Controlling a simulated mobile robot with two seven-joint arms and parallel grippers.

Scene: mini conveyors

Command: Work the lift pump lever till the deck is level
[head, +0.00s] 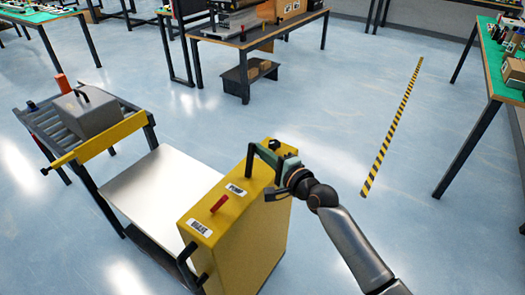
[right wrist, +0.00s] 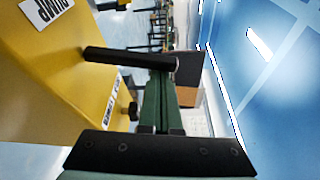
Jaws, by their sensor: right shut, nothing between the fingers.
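The yellow pump box (head: 235,225) stands beside the flat silver deck (head: 160,190). The deck looks lower than the conveyor's end. A label reading PUMP (head: 236,189) and a small red lever (head: 219,204) are on the box top. My right gripper (head: 256,150) is at the box's far top edge, its green fingers shut and empty. In the right wrist view, a black bar (right wrist: 115,56), which looks like the pump lever's grip, crosses at the fingertips (right wrist: 158,80). I cannot tell whether they touch it. My left gripper is not in view.
A roller conveyor (head: 38,122) with a grey handled box (head: 88,112) and a yellow bar (head: 112,137) at its end stands left. A green-topped table (head: 492,75) is at right. Clear floor with a striped strip (head: 392,125) lies between.

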